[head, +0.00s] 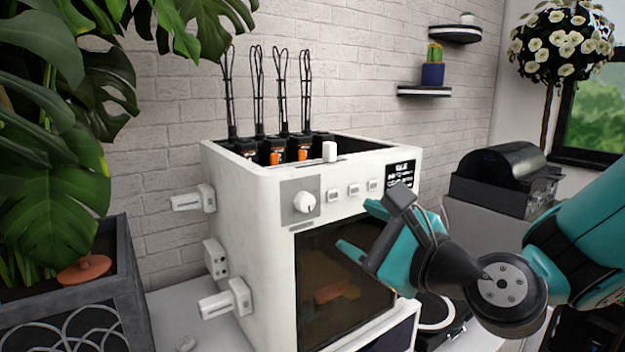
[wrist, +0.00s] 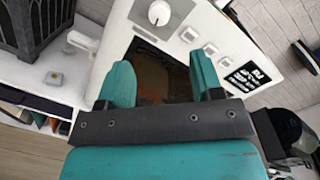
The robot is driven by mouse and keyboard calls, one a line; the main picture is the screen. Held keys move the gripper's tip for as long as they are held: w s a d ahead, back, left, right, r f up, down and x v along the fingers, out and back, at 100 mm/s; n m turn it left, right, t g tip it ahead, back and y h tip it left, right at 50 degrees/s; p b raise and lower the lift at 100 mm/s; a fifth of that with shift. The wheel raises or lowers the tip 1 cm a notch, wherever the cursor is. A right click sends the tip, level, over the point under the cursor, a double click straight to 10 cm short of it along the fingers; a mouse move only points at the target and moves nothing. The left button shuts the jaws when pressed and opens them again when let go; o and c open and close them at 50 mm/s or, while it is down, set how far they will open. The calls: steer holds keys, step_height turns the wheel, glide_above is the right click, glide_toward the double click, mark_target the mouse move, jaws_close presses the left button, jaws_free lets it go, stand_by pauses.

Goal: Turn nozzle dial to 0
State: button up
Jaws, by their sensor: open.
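The nozzle dial (head: 306,201) is a round white knob on a grey square plate, at the upper left of the front of the white printer (head: 262,270). The dial also shows in the wrist view (wrist: 159,13), near the top edge. Its pointer and any marks are too small to read. My gripper (head: 352,228) is open and empty, in front of the printer's dark window, to the right of and lower than the dial. In the wrist view its two teal fingers (wrist: 158,85) stand apart below the dial, not touching it.
Small square buttons (head: 353,190) and a black display (head: 400,175) sit right of the dial. White fittings (head: 228,300) stick out from the printer's left side. A planter (head: 110,298) with a leafy plant stands at left. A black-lidded machine (head: 505,180) stands at right.

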mark_target(309, 204)
steer(key=p+x, duration=0.5)
steer(key=x, duration=0.5)
steer(key=shift+w+a+r, duration=0.1)
steer(key=shift+a, duration=0.1)
steer(key=shift+w+a, duration=0.35)
steer(key=shift+w, duration=0.1)
steer(key=c, duration=0.9)
